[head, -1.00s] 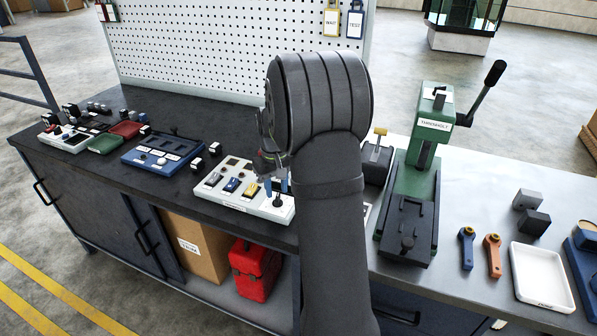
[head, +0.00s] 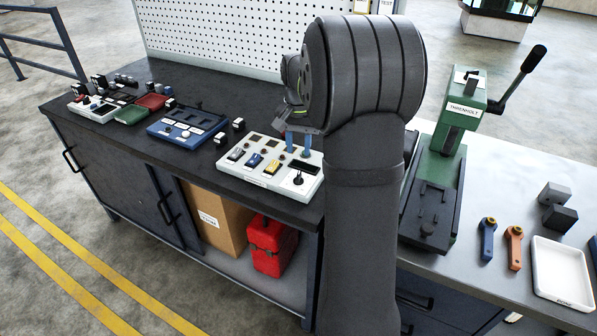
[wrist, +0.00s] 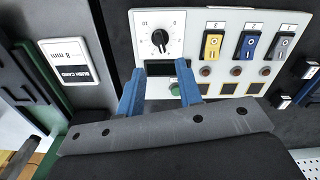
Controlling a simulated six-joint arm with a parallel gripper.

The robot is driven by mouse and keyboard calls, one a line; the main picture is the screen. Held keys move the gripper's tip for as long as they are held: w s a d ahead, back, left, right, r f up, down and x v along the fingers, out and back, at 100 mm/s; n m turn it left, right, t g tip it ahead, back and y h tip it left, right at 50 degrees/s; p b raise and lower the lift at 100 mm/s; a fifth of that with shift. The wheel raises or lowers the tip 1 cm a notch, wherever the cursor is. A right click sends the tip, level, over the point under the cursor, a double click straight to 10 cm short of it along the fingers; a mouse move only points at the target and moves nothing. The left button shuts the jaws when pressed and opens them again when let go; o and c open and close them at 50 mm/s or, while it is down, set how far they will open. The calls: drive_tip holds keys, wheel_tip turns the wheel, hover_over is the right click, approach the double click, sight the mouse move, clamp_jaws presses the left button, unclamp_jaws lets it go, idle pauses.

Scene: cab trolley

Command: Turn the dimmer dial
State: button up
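The dimmer dial is a round black knob (wrist: 159,38) with a white pointer line, on a white plate with a printed scale. It sits at one end of a pale control panel (wrist: 190,20). In the head view the dial (head: 298,180) is at the panel's near right corner. My gripper (wrist: 160,74) is open and empty, its blue fingers apart. In the wrist view the fingertips lie below the dial, on either side of a dark display window. In the head view my gripper (head: 298,148) is behind the dial, apart from it. I cannot tell its height above the panel.
Blue, yellow and grey rocker switches (wrist: 248,45) stand beside the dial on the panel. A green press (head: 440,170) with a lever stands to the right. A blue panel (head: 187,128) lies to the left. A pegboard (head: 230,35) rises behind.

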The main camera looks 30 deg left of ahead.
sight(298, 175)
wheel_tip(298, 175, down, 10)
drive_tip(key=shift+r, duration=0.25)
clamp_jaws()
